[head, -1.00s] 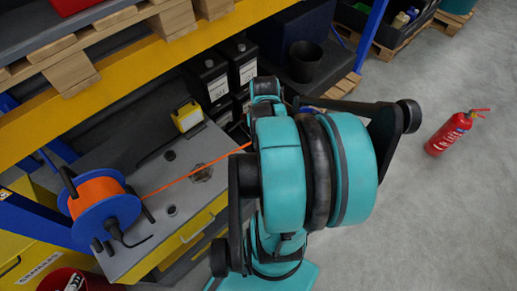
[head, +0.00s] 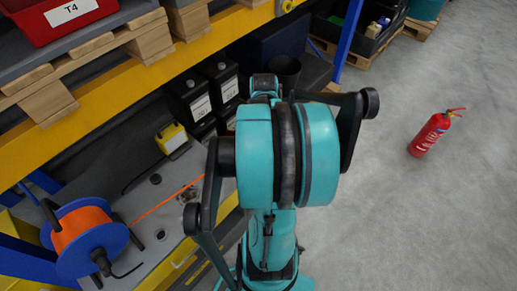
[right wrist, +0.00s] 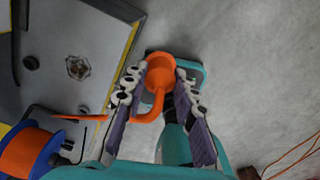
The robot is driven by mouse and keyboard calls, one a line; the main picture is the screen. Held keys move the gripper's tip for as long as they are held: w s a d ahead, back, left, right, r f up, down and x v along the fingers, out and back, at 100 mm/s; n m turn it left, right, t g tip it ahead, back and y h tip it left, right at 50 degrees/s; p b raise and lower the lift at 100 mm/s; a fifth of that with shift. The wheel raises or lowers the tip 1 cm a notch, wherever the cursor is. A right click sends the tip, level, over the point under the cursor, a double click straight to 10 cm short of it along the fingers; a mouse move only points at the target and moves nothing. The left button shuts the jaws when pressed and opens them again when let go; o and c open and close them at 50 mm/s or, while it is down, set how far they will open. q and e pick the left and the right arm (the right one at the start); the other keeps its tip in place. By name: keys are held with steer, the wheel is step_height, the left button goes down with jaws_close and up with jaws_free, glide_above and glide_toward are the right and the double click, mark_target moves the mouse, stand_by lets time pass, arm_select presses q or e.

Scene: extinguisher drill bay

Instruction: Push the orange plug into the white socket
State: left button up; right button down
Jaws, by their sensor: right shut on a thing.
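The orange plug (right wrist: 160,73) is between the fingers of my right gripper (right wrist: 157,78) in the right wrist view, with the gripper shut on it. The orange cable (right wrist: 150,108) curves down from the plug and runs left toward the blue reel (right wrist: 52,152). In the head view my arm hides the plug and right gripper; the cable (head: 165,202) runs from the reel (head: 88,238) to behind my arm. I cannot make out the white socket in either view. My left gripper is not in view.
A grey bench top (head: 150,210) with round fittings lies under the cable. A yellow rack beam (head: 110,95), dark containers (head: 190,95) and a small yellow box (head: 172,138) are near it. A red extinguisher (head: 436,132) stands on the open grey floor at right.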

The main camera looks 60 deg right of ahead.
steer(key=shift+s+d+r, duration=0.15)
steer(key=shift+s+d, duration=0.05)
steer(key=shift+d, duration=0.6)
steer(key=shift+s+d+r, duration=0.15)
steer(key=shift+d+r, duration=0.05)
steer(key=shift+d, duration=0.6)
steer(key=shift+s+d+r, duration=0.15)
steer(key=shift+s+d, duration=0.05)
steer(key=shift+d, duration=0.6)
steer(key=s+d+r, duration=0.2)
steer(key=d, duration=0.7)
steer(key=s+d+r+p, duration=0.1)
steer(key=s+d+r, duration=0.1)
steer(key=d, duration=0.8)
steer(key=shift+s, duration=0.1)
steer(key=shift+r, duration=0.1)
